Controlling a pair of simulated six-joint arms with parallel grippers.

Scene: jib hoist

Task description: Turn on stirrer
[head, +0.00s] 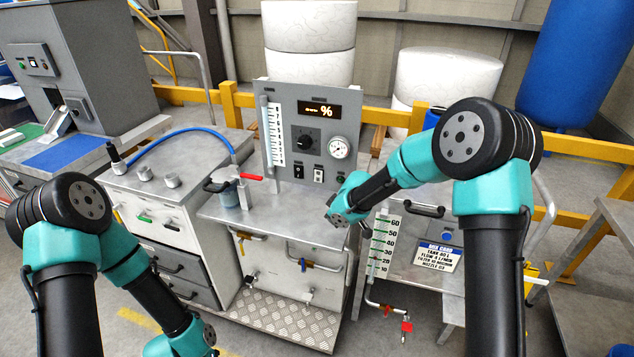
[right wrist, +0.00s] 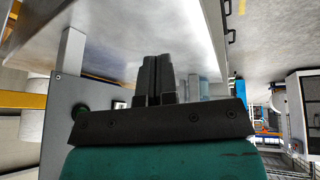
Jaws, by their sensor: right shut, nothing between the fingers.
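A grey control panel (head: 268,120) stands upright on the metal bench. It carries a lit "%" display (head: 320,109), a black knob (head: 305,141), a round gauge (head: 340,148) and two small switches, one dark (head: 298,171) and one black and white (head: 318,174). I cannot read which one is the stirrer's. My right gripper (right wrist: 152,78) is shut and empty. In the head view it is by the panel's lower right, its fingers hard to make out. A dark green button (right wrist: 80,112) shows beside it in the right wrist view. My left gripper's fingers are not visible.
A beaker (head: 229,196) and a red-handled valve (head: 251,177) with a blue hose stand at the bench's left. A level scale (head: 383,247) and a labelled sign (head: 438,257) are at the right. The bench top in front of the panel is mostly clear.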

